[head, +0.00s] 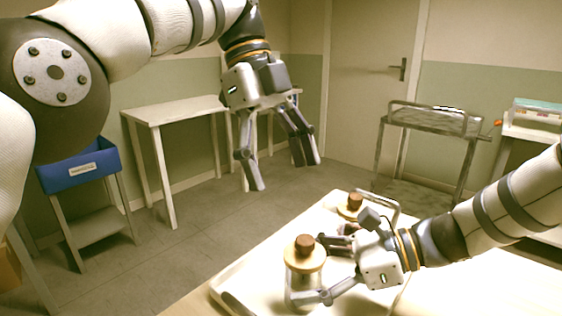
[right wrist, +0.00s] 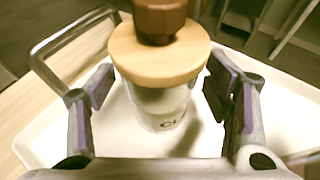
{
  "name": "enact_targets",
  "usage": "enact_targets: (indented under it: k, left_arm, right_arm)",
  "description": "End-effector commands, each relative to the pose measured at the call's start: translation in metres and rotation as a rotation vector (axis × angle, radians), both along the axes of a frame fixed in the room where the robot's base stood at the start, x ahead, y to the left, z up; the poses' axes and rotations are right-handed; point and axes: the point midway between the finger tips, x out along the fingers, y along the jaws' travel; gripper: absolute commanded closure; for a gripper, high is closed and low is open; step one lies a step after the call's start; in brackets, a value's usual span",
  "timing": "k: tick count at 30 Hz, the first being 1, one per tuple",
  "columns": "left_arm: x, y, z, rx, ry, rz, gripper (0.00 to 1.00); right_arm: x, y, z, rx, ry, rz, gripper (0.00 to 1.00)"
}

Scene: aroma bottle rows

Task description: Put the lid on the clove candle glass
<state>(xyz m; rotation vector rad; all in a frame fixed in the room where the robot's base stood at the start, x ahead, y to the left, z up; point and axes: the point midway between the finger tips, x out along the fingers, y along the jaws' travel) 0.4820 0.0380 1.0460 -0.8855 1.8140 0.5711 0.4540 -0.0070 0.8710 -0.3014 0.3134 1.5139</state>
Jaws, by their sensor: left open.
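The clove candle glass (head: 300,283) stands upright on the tray, its label partly readable as "CL" in the right wrist view (right wrist: 163,112). A round wooden lid (head: 303,256) with a brown knob lies level on top of it; the lid hides the glass rim, so I cannot tell how snugly it sits. My right gripper (head: 318,270) is low beside the glass, its fingers on both sides with gaps showing in the right wrist view. My left gripper (head: 280,172) is open and empty, high above the floor beyond the tray's left side.
A second wooden-lidded vessel (head: 350,207) stands farther back, behind my right gripper. The white tray (head: 237,291) has a raised metal handle (head: 385,197). A white side table (head: 172,109), a blue bin (head: 78,173) and a metal cart (head: 432,120) stand farther off.

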Motion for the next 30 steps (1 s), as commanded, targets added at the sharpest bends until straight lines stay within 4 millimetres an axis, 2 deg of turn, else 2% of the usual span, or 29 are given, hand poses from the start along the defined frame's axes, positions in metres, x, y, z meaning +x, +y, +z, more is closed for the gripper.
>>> enact_targets:
  k: [7,10,21,25,30]
  left_arm:
    - [0.000,0.000,0.000,-0.001,-0.001,0.000,0.25]
    - [0.000,0.000,0.000,-0.001,-0.001,0.000,0.25]
    - [0.000,0.000,0.000,-0.001,-0.001,0.000,0.25]
    - [0.000,0.000,0.000,-0.001,-0.001,0.000,0.25]
    - [0.000,0.000,0.000,-0.001,-0.001,0.000,0.25]
  right_arm:
    - [0.000,-0.001,0.001,0.001,-0.001,-0.001,0.28]
    - [0.001,-0.009,0.005,0.001,-0.004,-0.002,0.28]
    - [-0.002,-0.085,0.036,0.001,-0.003,-0.003,0.28]
    - [-0.003,-0.102,0.043,0.002,-0.002,-0.002,0.28]
    - [-0.004,-0.111,0.046,0.001,0.000,-0.001,0.28]
